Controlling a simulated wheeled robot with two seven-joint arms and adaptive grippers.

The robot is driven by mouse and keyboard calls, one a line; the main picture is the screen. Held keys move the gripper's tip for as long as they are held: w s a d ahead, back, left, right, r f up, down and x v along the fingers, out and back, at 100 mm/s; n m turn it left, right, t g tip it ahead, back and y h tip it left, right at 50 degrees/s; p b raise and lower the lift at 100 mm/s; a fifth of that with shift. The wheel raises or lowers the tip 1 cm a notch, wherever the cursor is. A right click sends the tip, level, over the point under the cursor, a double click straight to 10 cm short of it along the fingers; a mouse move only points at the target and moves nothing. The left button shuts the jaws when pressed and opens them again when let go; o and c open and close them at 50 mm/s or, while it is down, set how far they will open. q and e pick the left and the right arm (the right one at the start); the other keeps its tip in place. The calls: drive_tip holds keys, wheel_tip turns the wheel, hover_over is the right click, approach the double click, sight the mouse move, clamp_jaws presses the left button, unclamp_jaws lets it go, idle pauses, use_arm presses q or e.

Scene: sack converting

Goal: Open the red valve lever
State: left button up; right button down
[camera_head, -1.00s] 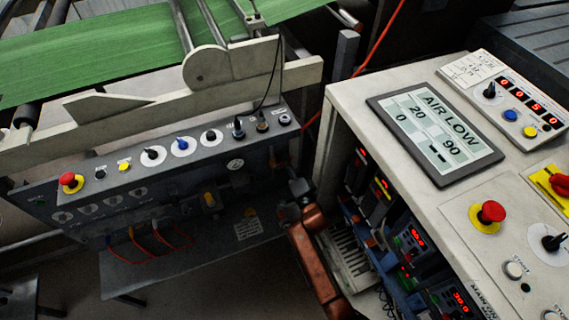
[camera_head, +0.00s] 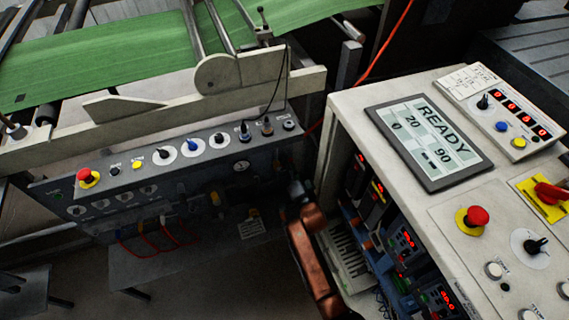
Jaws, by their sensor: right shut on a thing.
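My right gripper (camera_head: 293,190) is small and dark at the end of my copper-coloured arm. It is low at the right end of the grey control panel, beside the gap to the white console. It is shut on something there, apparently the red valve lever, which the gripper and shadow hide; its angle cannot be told. A small round gauge (camera_head: 240,166) sits on the panel front to the left of the gripper. The screen (camera_head: 428,142) on the console reads READY, 20, 0 and 90. My left gripper is not in view.
The grey panel (camera_head: 215,160) carries knobs and a red stop button (camera_head: 86,177). The white console (camera_head: 350,110) stands close on the right of my arm, with another red button (camera_head: 472,219) and a red rotary switch (camera_head: 550,193). Orange hoses hang below the panel.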

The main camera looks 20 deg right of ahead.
drive_tip(key=shift+d+r, duration=0.2)
drive_tip(key=shift+d, duration=0.15)
drive_tip(key=c, duration=2.2)
unclamp_jaws()
drive_tip(key=shift+c, duration=0.2)
drive_tip(key=o, duration=0.3)
drive_tip(key=shift+a+f, duration=0.1)
drive_tip(key=shift+a, duration=0.1)
drive_tip(key=s, duration=1.2)
drive_tip(key=shift+d, duration=0.15)
